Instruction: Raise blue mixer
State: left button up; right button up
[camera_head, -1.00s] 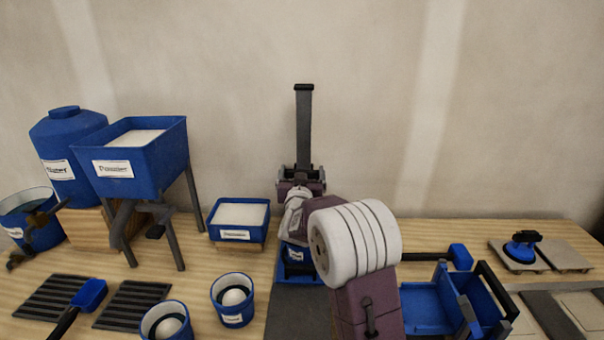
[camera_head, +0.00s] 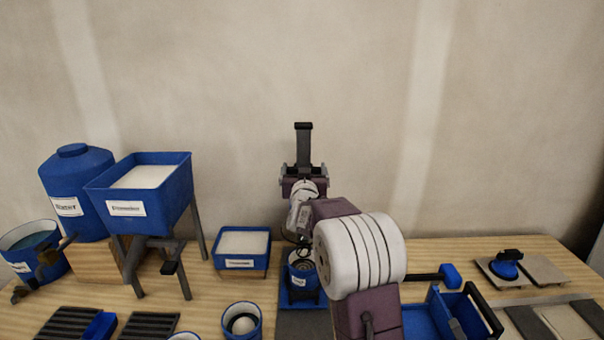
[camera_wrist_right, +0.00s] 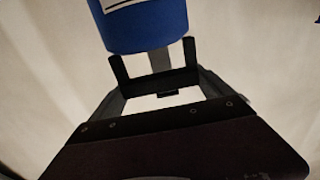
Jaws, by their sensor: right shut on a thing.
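The blue mixer shows as a grey upright post with a black cap (camera_head: 303,140) above a blue base (camera_head: 290,300). My right gripper (camera_head: 303,178) is shut in front of the post, and its wrist hides what it grips. A blue labelled bucket (camera_head: 303,277) stands on the base under the wrist. The right wrist view shows a blue labelled cylinder (camera_wrist_right: 150,28) at the top, with the dark fingers (camera_wrist_right: 155,68) around the grey post area. I cannot tell which part of the mixer touches the fingers.
A blue hopper (camera_head: 120,208) on legs, a water tank (camera_head: 62,182) and an open bucket (camera_head: 52,276) stand at left. A blue tray (camera_head: 243,262) is left of the mixer. Blue crates (camera_head: 425,320) and a suction cup (camera_head: 506,268) lie at right.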

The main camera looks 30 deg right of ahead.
jog(key=shift+r, duration=0.35)
jog(key=o, duration=1.8)
jog(key=shift+f, duration=0.1)
jog(key=shift+s+a, duration=0.15)
jog(key=shift+s, duration=0.1)
jog(key=v, duration=0.8)
jog(key=shift+s+b, duration=0.2)
jog(key=shift+b, duration=0.15)
jog(key=shift+a, duration=0.15)
